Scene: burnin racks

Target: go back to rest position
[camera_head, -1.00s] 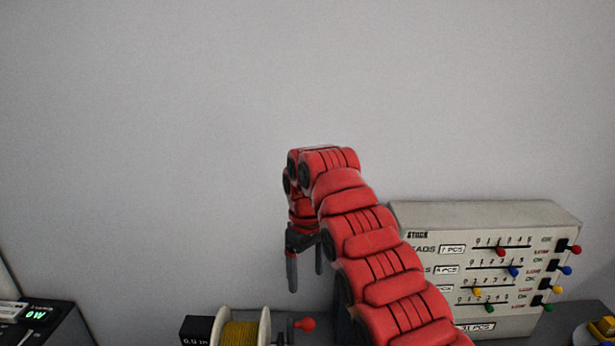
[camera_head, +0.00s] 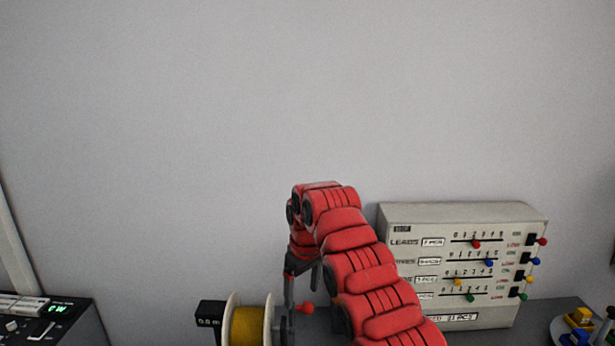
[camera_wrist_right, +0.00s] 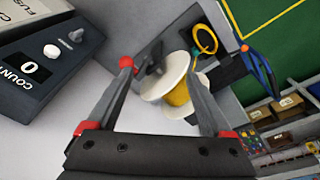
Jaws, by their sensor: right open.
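My right gripper (camera_head: 302,290) shows in the head view at the end of my red arm, pointing down in front of the grey wall. Its fingers are apart with nothing held between them. In the right wrist view my right gripper (camera_wrist_right: 161,75) is also open. A white-flanged spool of yellow wire (camera_wrist_right: 178,88) shows beyond the fingers there, and I cannot tell how far off it is. In the head view the spool (camera_head: 247,325) stands just left of and below the gripper. My left gripper is in neither view.
A cream stock panel (camera_head: 460,265) with coloured sliders and levers stands right of my arm. A dark device (camera_head: 55,325) is at lower left, a round dish (camera_head: 562,328) at lower right. The wall above is bare.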

